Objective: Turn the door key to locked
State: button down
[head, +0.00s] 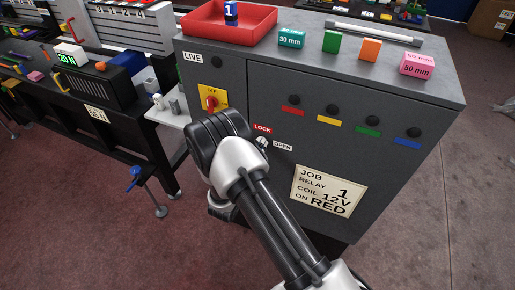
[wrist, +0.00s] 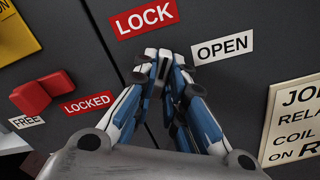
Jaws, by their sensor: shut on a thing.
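My gripper (wrist: 161,66) is at the cabinet door, its fingertips closed together just below the red LOCK label (wrist: 144,19) and left of the white OPEN label (wrist: 222,48). The door key is hidden between the fingertips, so its angle cannot be read. In the head view my arm covers most of the gripper; a bit of it (head: 262,143) shows between the LOCK label (head: 262,128) and the OPEN label (head: 283,146). The grey cabinet door (head: 345,155) looks closed.
A red handle (wrist: 44,93) with FREE and LOCKED labels sits left of my gripper. A yellow plate with a red switch (head: 212,102) is higher up. A job card (head: 328,191) is at lower right. A red tray (head: 208,29) and several blocks stand on the cabinet top.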

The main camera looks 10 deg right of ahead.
jog(key=n, duration=0.5)
jog(key=shift+w+d+r+n, duration=0.1)
jog(key=shift+r+n, duration=0.15)
jog(key=shift+n, duration=0.45)
jog(key=c, duration=1.6)
grip_release()
jog(key=shift+f, duration=0.1)
jog(key=shift+c, duration=0.2)
jog(key=v, duration=1.2)
